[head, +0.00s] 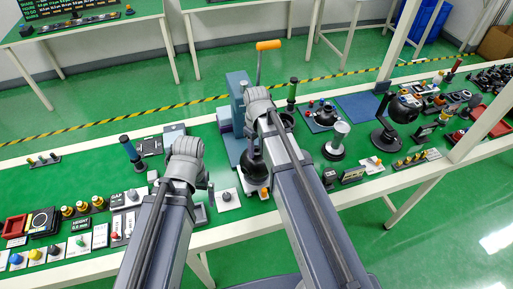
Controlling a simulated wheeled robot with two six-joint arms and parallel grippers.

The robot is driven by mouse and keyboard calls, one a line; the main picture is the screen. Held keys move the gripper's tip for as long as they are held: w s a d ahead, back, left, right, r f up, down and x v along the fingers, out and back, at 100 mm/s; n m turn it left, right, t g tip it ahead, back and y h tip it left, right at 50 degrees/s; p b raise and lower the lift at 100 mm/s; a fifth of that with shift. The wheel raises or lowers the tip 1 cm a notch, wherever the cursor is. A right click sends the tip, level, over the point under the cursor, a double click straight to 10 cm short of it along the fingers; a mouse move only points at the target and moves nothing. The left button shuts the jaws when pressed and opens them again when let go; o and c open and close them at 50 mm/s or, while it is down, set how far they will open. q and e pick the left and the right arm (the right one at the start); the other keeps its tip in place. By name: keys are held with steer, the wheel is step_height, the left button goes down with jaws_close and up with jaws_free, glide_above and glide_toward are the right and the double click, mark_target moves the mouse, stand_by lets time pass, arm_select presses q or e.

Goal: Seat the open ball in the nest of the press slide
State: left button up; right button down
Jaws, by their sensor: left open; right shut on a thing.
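The press (238,90) stands at the back middle of the green bench, a blue-grey frame with an orange-handled lever (268,45) raised above it. A dark round ball (256,172) shows low in front of the press, beside my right arm. My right gripper (252,154) points down at this ball and is shut on it; the fingers are mostly hidden. The press slide and its nest cannot be made out behind the arm and ball. My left gripper (208,190) is open and low over the bench, left of the ball, partly hidden by its own arm.
A white card with a grey knob (227,196) lies between the grippers. A blue-topped post (129,147) stands left, a green-topped post (292,93) right of the press. A white-topped stand (338,138) and a black ball on a stand (402,108) are further right. Several small parts line the front left.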

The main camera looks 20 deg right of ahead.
steer(key=shift+f+b, duration=1.25)
steer(key=shift+f, duration=0.05)
steer(key=shift+c, duration=1.4)
jaws_free()
steer(key=shift+r, duration=0.1)
steer(key=shift+r, duration=0.15)
step_height(320, 180, up, 8)
steer(key=p, duration=0.8)
steer(key=shift+f, duration=0.2)
steer(key=shift+f, duration=0.15)
step_height(320, 180, down, 8)
steer(key=b, duration=0.8)
steer(key=shift+r, duration=0.3)
steer(key=shift+f, duration=0.15)
